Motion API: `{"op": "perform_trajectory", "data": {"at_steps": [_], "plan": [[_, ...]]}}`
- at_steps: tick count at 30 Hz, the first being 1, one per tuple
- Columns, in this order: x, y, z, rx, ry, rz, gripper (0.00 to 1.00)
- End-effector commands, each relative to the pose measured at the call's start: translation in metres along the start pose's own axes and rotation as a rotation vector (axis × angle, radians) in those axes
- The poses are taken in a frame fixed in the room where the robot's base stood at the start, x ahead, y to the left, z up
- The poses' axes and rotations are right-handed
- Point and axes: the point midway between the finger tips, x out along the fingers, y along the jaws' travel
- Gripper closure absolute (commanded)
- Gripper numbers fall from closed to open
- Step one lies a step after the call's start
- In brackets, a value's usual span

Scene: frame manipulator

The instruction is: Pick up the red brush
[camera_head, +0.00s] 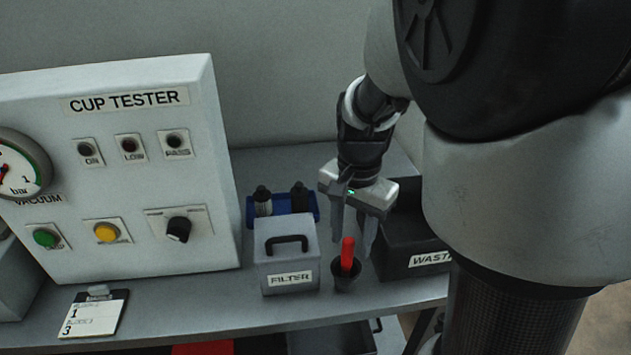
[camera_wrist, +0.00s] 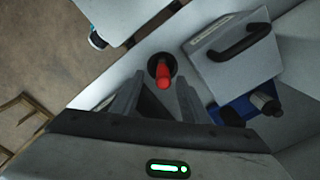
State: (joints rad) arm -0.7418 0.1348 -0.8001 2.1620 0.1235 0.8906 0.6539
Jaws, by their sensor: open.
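The red brush (camera_head: 347,254) stands upright in a small black cup (camera_head: 346,275) near the front edge of the bench. Only its red handle shows; its lower end is hidden inside the cup. In the wrist view the red handle (camera_wrist: 163,75) points up toward the camera, with the dark cup (camera_wrist: 161,63) around its base. My gripper (camera_head: 352,240) is open and empty, its fingers pointing down. In the wrist view the gripper (camera_wrist: 160,88) has its two fingers apart, with the handle near the gap beyond their tips. I cannot tell the exact height between them.
A grey box labelled FILTER (camera_head: 287,255) stands close left of the cup. A black WASTE bin (camera_head: 412,240) stands close right. A blue tray (camera_head: 311,205) with dark-topped bottles is behind. The CUP TESTER panel (camera_head: 120,170) and a clipboard (camera_head: 93,312) are at left.

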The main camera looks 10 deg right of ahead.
Motion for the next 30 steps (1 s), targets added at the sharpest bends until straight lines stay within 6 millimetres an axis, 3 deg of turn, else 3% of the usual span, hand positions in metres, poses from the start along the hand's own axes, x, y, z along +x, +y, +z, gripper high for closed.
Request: {"op": "perform_trajectory", "data": {"at_steps": [5, 15, 24, 30], "plan": [[0.012, -0.001, 0.000, 0.001, 0.001, -0.001, 0.59], [0.058, -0.005, 0.000, 0.000, 0.000, 0.001, 0.59], [0.061, -0.006, 0.000, 0.001, 0.000, -0.001, 0.59], [0.061, -0.006, 0.000, 0.000, 0.000, -0.001, 0.91]]}}
